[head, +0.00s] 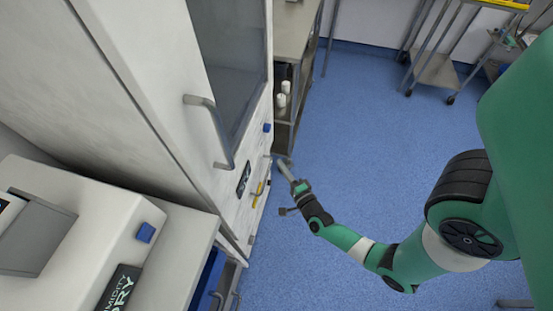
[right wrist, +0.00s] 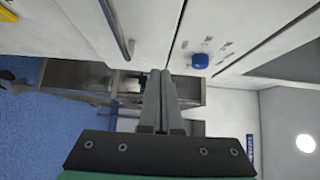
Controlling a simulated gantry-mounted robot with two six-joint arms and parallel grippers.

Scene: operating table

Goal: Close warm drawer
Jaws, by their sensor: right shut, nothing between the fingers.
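A tall white cabinet (head: 165,85) with a glass door (head: 228,60) and a long metal handle (head: 212,132) stands at left in the head view. Its lower front has a blue knob (head: 267,127), a dark label (head: 244,179) and a yellow part (head: 258,189). I cannot tell which panel is the warm drawer, or how far it stands out. My right gripper (head: 284,166) is shut and empty, close to the lower front. In the right wrist view its fingers (right wrist: 160,80) point toward white panels with a blue knob (right wrist: 200,61). My left gripper is not in view.
A white unit (head: 85,215) with a blue knob (head: 145,232) is at lower left. A metal shelf unit (head: 297,45) with white containers (head: 281,100) stands beyond the cabinet. A metal cart (head: 436,70) is at the back. Blue floor (head: 370,125) is open at right.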

